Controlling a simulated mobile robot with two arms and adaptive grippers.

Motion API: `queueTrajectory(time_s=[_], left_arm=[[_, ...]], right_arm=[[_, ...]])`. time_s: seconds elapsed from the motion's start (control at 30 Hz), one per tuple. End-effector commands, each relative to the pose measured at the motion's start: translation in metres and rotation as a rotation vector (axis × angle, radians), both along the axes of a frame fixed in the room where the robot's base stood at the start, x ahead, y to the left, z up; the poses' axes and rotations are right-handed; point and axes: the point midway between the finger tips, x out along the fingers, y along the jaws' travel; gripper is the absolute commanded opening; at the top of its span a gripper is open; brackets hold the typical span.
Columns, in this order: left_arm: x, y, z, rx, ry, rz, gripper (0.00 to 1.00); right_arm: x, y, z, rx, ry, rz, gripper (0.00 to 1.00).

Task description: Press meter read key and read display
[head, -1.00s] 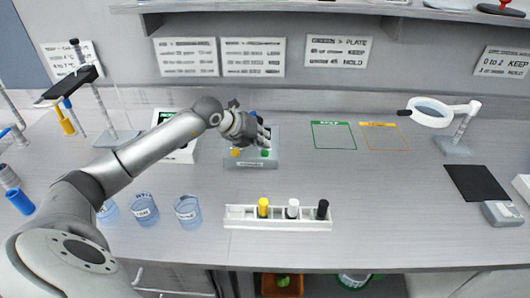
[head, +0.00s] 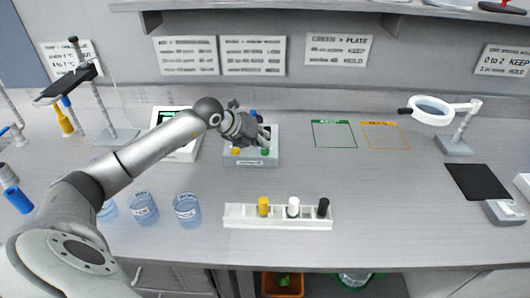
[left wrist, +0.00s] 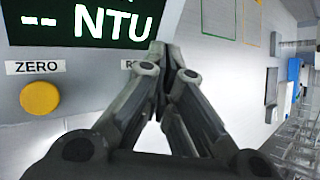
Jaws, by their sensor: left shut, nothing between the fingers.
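The meter (head: 250,160) is a grey box on the bench, with a yellow key (head: 236,151) and a green key (head: 265,152) on its front. In the left wrist view its dark display (left wrist: 85,22) shows "-- NTU" in pale characters, cut off at the top. The yellow key (left wrist: 40,98) there sits under the label ZERO. A second label, starting with R, is mostly covered by my fingers, and its key is hidden. My left gripper (head: 264,139) is shut and empty, right over the green key's side. Contact cannot be told. My right gripper is not in view.
A white rack (head: 278,224) with yellow, white and black-capped vials stands in front of the meter. Several beakers (head: 187,210) stand to its left. Another instrument (head: 176,153) is behind my left arm. Green and orange outlined areas (head: 335,134) lie empty at right. A magnifier lamp (head: 432,110) stands beyond.

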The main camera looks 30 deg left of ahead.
Motion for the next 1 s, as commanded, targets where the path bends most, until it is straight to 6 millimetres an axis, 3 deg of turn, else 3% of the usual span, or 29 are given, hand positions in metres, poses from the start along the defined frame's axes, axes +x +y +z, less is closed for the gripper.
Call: queueTrajectory(time_s=[1.0], left_arm=[[-0.0001, -0.0002, -0.0091, 0.0, 0.001, -0.001, 0.0]], right_arm=[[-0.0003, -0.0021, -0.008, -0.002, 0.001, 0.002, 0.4]])
